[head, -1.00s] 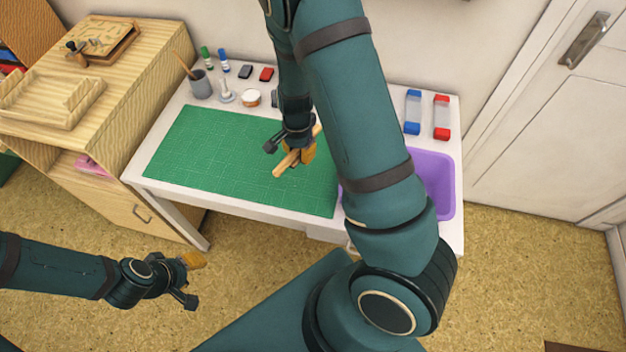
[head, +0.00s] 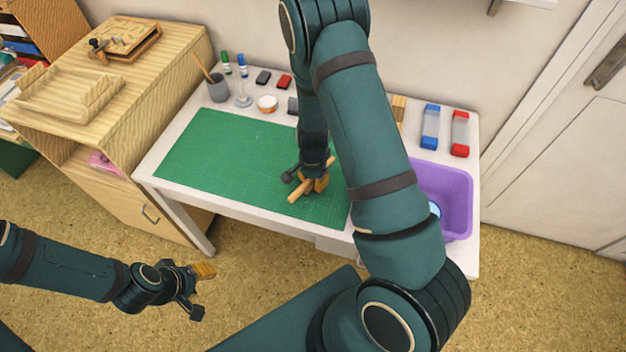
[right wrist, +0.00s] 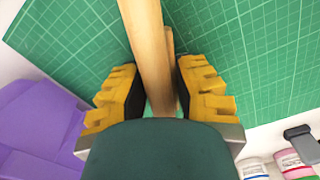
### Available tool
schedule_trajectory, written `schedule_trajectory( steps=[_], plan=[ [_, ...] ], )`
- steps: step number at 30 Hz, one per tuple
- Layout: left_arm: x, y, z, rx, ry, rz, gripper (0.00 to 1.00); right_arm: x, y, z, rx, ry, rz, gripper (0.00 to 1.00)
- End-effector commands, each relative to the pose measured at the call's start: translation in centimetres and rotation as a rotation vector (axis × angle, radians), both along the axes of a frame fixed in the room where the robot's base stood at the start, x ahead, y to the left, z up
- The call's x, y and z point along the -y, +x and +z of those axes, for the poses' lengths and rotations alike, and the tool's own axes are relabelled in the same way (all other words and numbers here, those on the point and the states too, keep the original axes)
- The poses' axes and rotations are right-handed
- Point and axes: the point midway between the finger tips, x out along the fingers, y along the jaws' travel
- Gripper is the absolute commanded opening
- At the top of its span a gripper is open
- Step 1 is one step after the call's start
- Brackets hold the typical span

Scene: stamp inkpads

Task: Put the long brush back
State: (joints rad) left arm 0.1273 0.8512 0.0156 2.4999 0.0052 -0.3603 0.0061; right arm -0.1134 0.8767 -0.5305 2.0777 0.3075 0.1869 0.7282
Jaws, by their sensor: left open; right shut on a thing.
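My right gripper (head: 313,180) is shut on a long, light wooden piece (head: 297,195) over the right part of the green mat. It seems to be the long brush, though I see no bristles. In the right wrist view the wooden piece (right wrist: 146,45) runs between the yellow fingers of the gripper (right wrist: 150,90). A narrower strip of wood shows along its right side. I cannot tell if it touches the mat. My left gripper (head: 192,285) is open and empty, over the floor in front of the table. A grey cup (head: 218,92) with a thin wooden stick (head: 203,69) stands at the table's back left.
The green mat (head: 215,155) is otherwise clear. Markers (head: 242,64), a stamp (head: 243,96), a round tin (head: 267,104) and inkpads (head: 284,82) stand behind it. A purple tray (head: 459,205) and blue and red-ended items (head: 430,127) are at the right. My right arm hides the middle.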

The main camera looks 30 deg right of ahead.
Motion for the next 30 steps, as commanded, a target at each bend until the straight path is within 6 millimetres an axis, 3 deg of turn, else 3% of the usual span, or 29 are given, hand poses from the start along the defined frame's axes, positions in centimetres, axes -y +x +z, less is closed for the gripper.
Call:
schedule_trajectory(
  steps=[5,6,7,20,30],
  plan=[
    [0.0,-0.1,-0.4,-0.002,0.000,-0.002,0.46,0.0,0.0,-0.5,-0.001,0.000,0.000,0.00],
    [0.0,-0.1,-0.3,-0.002,0.000,-0.002,0.46,0.0,0.0,-0.3,-0.001,0.000,0.000,0.45],
    [0.0,-0.1,-0.2,-0.002,0.000,-0.002,0.46,0.0,0.0,-0.3,-0.001,0.000,0.000,0.52],
    [0.0,0.1,0.2,0.001,0.000,0.000,0.46,0.0,0.0,0.5,0.001,0.000,0.000,0.52],
    [-0.1,0.6,1.9,0.014,0.003,0.011,0.46,-0.1,0.1,7.1,0.003,0.000,0.002,0.52]
  ],
)
